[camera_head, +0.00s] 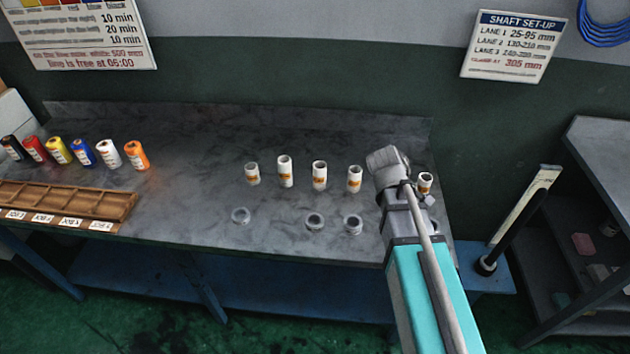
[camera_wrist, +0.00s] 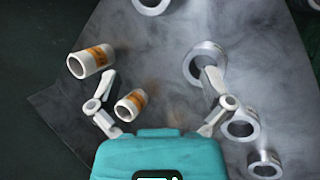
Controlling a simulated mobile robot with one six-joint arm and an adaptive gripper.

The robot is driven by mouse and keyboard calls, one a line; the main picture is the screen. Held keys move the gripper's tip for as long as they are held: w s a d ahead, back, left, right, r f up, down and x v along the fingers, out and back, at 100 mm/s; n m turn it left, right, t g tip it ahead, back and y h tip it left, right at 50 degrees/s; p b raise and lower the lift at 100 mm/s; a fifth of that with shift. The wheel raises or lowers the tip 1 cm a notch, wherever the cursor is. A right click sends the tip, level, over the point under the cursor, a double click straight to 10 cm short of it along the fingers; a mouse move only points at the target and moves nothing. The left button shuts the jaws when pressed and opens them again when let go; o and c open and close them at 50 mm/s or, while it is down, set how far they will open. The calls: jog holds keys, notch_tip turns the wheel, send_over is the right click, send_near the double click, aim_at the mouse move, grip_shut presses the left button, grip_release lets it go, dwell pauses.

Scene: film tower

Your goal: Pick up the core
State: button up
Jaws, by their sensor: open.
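Several white hollow cores with orange labels stand upright in a row on the grey bench; one (camera_head: 319,176) is mid-row, another (camera_head: 425,183) is at the right end, beside my arm. In the wrist view my gripper (camera_wrist: 160,76) is open, with its fingers wide apart and nothing held. One white core (camera_wrist: 130,106) shows between the fingers, nearer the left one and partly close to the palm edge. Another white core (camera_wrist: 91,62) shows outside the left finger. I cannot tell whether a finger touches either. My arm hides part of the row in the head view.
Grey rings (camera_head: 314,221) lie in front of the cores; one large ring (camera_wrist: 205,64) is behind the right finger in the wrist view. Coloured rolls (camera_head: 82,152) and a wooden tray (camera_head: 70,199) are at left. The bench (camera_head: 200,120) is clear behind the row.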

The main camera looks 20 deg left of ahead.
jog(key=w+a+n+t+h+b, duration=0.2)
jog(key=a+n+t+b, duration=0.2)
jog(key=a+n, duration=0.85)
jog(key=n+t+b, duration=0.4)
jog(key=n+t, duration=0.1)
send_near(316, 173)
jog(key=s, duration=0.2)
jog(key=shift+w+a+r+y, duration=0.1)
jog(key=shift+w+r+y, duration=0.2)
jog(key=shift+r, duration=0.15)
jog(key=shift+f, duration=0.1)
jog(key=b+x, duration=0.2)
jog(key=x, duration=0.5)
jog(key=shift+w+f+b, duration=0.1)
jog(key=shift+b, duration=0.25)
jog(key=shift+w+d+f, duration=0.15)
jog(key=shift+w+d, duration=0.15)
jog(key=shift+w, duration=0.25)
